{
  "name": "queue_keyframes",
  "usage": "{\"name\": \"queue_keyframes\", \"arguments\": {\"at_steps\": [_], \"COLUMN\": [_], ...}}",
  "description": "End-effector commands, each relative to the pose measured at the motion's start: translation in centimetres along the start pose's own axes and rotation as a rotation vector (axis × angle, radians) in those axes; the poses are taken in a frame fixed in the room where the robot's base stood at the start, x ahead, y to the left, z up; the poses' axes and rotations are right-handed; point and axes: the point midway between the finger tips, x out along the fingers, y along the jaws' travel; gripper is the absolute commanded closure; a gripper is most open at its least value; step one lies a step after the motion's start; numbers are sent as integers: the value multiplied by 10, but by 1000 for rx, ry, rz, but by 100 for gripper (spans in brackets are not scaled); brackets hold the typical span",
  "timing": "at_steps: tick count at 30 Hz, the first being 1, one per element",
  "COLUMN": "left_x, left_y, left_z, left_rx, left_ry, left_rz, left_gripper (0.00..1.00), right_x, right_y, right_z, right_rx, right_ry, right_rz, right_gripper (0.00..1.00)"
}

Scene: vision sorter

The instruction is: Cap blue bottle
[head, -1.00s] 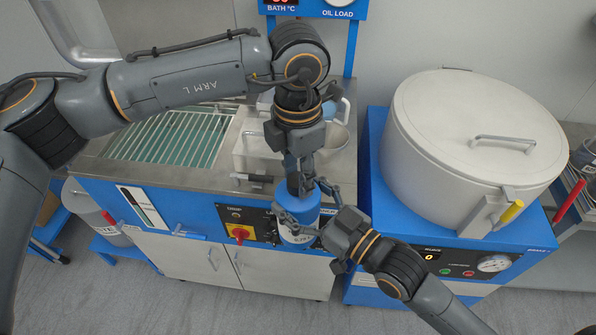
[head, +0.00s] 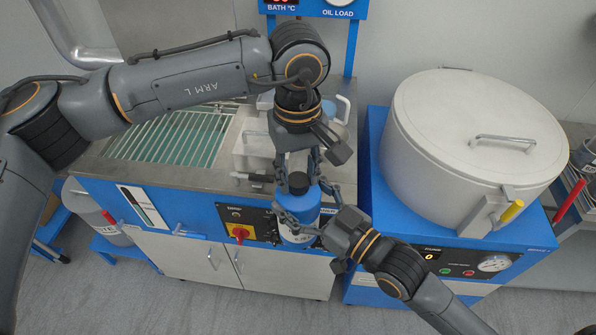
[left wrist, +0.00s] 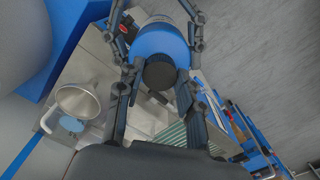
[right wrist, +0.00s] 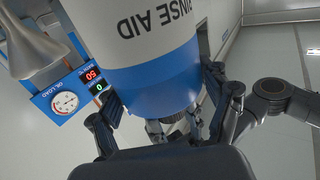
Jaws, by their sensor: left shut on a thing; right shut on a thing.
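The blue bottle (head: 300,215), blue on top with a white label, stands upright in the middle of the head view. My right gripper (head: 308,208) is shut around its body from the right. The right wrist view shows the bottle (right wrist: 150,85) inverted, with "RINSE AID" on its label. A black cap (head: 298,182) sits at the bottle's top, centred on it in the left wrist view (left wrist: 160,72). My left gripper (head: 300,170) points down from above and is shut on the cap. Whether the cap is fully seated cannot be told.
A blue cabinet front with a red switch (head: 240,232) is left of the bottle. A large lidded drum (head: 470,150) stands to the right.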

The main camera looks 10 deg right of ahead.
Motion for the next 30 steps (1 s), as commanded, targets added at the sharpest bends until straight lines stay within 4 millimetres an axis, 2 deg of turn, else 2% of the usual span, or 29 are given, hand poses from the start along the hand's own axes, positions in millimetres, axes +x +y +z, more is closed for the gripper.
{"name": "queue_keyframes", "arguments": {"at_steps": [1,4,5,13,17,20,30], "left_x": [-1,-1,-1,-1,-9,-24,-95], "left_y": [0,0,0,0,1,1,1], "left_z": [-4,-3,-3,-1,-2,-2,-2], "left_rx": [-8,-7,-7,-5,-5,-5,-6], "left_ry": [9,7,7,4,5,6,6], "left_rz": [3,3,3,3,3,5,4], "left_gripper": [59,39,37,37,37,37,37], "right_x": [0,0,0,0,0,0,0], "right_y": [-2,-2,-2,-1,-1,-1,-1], "right_z": [-3,-3,-3,-3,-3,-3,-3], "right_rx": [0,0,0,0,-1,-1,-1], "right_ry": [8,8,8,7,7,7,7], "right_rz": [-4,-4,-4,-2,-1,-1,-1], "right_gripper": [100,100,100,100,100,100,100]}}
